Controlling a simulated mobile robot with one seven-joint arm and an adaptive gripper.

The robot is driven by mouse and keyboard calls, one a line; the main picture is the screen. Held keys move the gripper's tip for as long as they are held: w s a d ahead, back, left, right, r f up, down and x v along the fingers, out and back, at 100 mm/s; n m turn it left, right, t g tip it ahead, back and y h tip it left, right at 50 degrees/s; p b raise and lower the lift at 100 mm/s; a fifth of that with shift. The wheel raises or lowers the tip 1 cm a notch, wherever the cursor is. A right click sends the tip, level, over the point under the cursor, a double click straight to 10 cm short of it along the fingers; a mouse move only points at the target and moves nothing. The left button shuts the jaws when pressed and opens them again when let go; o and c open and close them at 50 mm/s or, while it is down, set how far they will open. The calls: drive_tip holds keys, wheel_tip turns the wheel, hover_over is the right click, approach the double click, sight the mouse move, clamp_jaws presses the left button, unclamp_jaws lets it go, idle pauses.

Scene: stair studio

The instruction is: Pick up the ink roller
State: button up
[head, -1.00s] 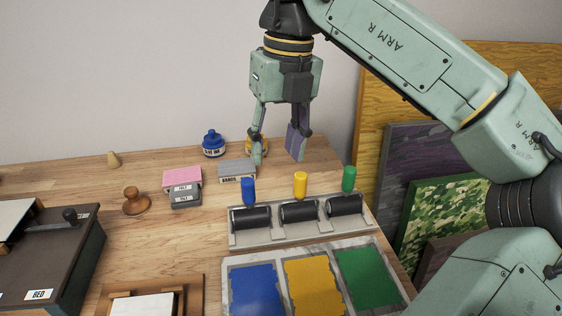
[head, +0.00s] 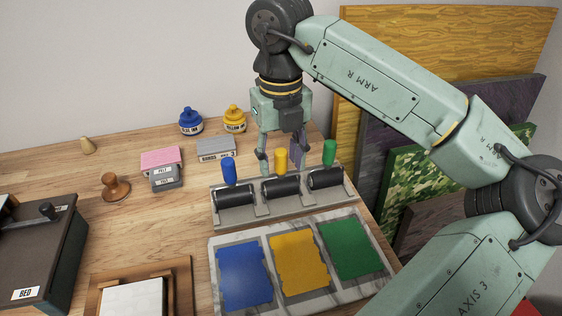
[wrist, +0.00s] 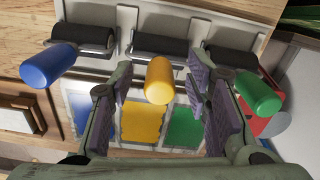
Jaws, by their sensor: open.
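Three ink rollers with dark cylinders rest in a grey rack (head: 262,218), handles up. Their handles are blue (head: 229,172), yellow (head: 281,160) and green (head: 329,153). My gripper (head: 280,157) is open and empty, pointing down at the middle roller. In the wrist view the yellow handle (wrist: 160,80) lies between my spread purple-padded fingers (wrist: 158,92), with gaps on both sides. I cannot tell how far down the handle the fingertips reach. The blue handle (wrist: 48,65) is left of my fingers, and the green handle (wrist: 259,92) is close outside the right finger.
A marble slab (head: 218,262) with blue, yellow and green ink lies in front of the rack. Ink bottles (head: 190,122) and small blocks (head: 216,148) stand behind it. A dark press bed (head: 35,255) is at the left. Boards (head: 440,200) lean at the right.

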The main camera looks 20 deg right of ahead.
drive_tip(key=shift+f, duration=0.3)
drive_tip(key=shift+c, duration=0.4)
clamp_jaws()
